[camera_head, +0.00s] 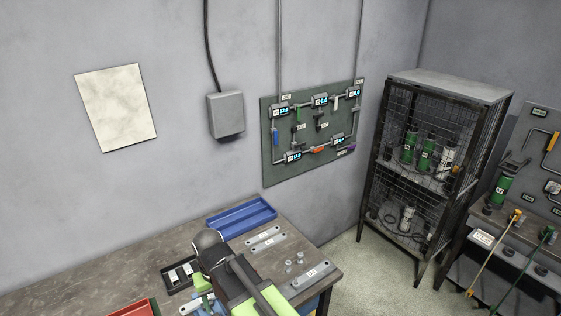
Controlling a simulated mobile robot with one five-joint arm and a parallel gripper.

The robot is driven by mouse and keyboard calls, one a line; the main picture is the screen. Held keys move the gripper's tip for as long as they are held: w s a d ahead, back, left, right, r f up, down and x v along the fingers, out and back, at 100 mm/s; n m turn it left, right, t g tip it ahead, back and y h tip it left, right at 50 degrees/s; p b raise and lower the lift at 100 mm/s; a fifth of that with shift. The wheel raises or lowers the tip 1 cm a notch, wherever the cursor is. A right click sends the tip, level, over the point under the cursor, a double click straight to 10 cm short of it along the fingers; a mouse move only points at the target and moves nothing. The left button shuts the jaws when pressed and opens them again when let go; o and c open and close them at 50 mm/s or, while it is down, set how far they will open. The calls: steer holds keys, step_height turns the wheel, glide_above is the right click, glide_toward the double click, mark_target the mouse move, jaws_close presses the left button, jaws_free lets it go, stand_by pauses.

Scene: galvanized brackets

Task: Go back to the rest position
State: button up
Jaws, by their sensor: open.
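My arm (245,283), dark with bright green parts and a grey rounded joint, reaches over the workbench (110,262) from the bottom edge. I cannot make out gripper fingers; the arm's own links hide what lies behind and below them. Flat grey metal brackets (267,242) lie on the bench right of the arm, in front of the blue tray (241,217). Another labelled grey bracket (308,279) lies near the bench's right end. Small upright metal pieces (300,257) stand between them. I see nothing held.
A black tray (166,281) with pale pieces sits left of the arm, and a red tray (136,308) at the bottom edge. A green panel with displays (281,169) hangs on the wall. A mesh cabinet (447,82) stands right, with open floor (352,275) before it.

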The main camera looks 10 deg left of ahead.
steer(key=w+d+f+m+b, duration=0.25)
steer(key=w+d+f, duration=0.2)
steer(key=d, duration=0.35)
steer(key=w+d+f+m+b, duration=0.1)
steer(key=w+d+f+b, duration=0.2)
steer(key=w+d, duration=0.3)
steer(key=d+f+n+b, duration=0.3)
steer(key=d+n, duration=1)
steer(key=n, duration=0.3)
steer(key=s+d+f+n+b, duration=0.1)
steer(key=d+f+n+b, duration=0.2)
steer(key=d+n, duration=1)
steer(key=n+b, duration=0.1)
steer(key=n, duration=0.3)
steer(key=shift+d+f, duration=0.25)
steer(key=shift+f, duration=0.05)
